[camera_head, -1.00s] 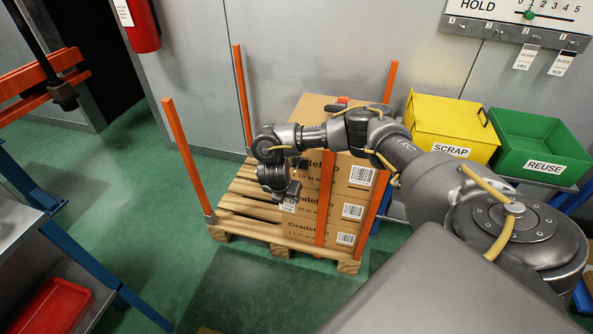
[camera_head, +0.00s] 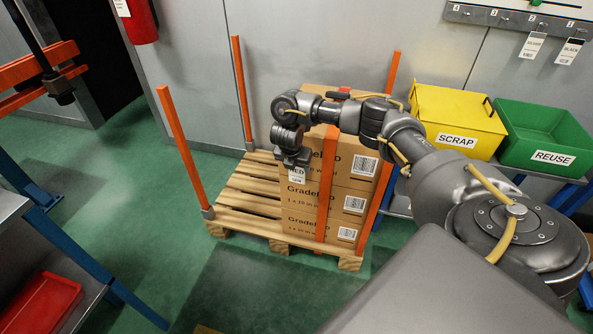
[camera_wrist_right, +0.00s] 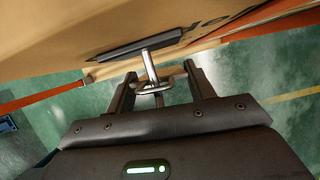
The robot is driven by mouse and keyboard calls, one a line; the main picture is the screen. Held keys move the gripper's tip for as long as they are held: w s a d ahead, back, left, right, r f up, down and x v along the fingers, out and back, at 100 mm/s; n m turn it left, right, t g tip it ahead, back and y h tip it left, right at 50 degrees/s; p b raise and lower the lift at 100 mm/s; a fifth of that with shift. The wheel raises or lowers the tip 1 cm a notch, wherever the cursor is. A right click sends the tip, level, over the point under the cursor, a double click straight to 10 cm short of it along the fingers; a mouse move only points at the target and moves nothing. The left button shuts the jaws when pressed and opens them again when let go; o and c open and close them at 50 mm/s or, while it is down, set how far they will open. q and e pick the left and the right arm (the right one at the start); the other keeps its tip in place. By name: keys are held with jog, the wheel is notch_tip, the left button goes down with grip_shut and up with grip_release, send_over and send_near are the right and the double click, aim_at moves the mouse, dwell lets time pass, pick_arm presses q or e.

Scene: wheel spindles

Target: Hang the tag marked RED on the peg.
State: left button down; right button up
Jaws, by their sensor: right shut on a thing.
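My right gripper (camera_head: 295,159) is in front of the stacked cartons in the head view, pointing down. It is shut on a small pale tag (camera_head: 297,174) that hangs below it, with dark lettering that looks like RED. In the right wrist view the two fingers (camera_wrist_right: 163,88) close around a metal wire loop (camera_wrist_right: 152,78), joined to a dark flat piece seen nearly edge-on, likely the tag. A grey peg rail (camera_head: 515,17) with numbered short pegs is on the wall at the upper right. A SILVER tag (camera_head: 532,45) and a BLACK tag (camera_head: 569,51) hang from it. My left gripper is not visible.
Cartons (camera_head: 343,206) stand on a wooden pallet (camera_head: 248,223) with orange posts (camera_head: 181,150). A yellow SCRAP bin (camera_head: 457,115) and a green REUSE bin (camera_head: 545,132) are right of them, below the rail.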

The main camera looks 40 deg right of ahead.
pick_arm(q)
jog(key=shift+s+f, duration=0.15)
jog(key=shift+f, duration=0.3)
pick_arm(e)
jog(key=shift+w+d+f, duration=0.1)
jog(key=shift+d+f, duration=0.05)
jog(key=shift+f, duration=0.35)
jog(key=shift+f, duration=0.2)
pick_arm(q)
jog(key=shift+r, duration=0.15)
pick_arm(e)
jog(key=o, duration=1)
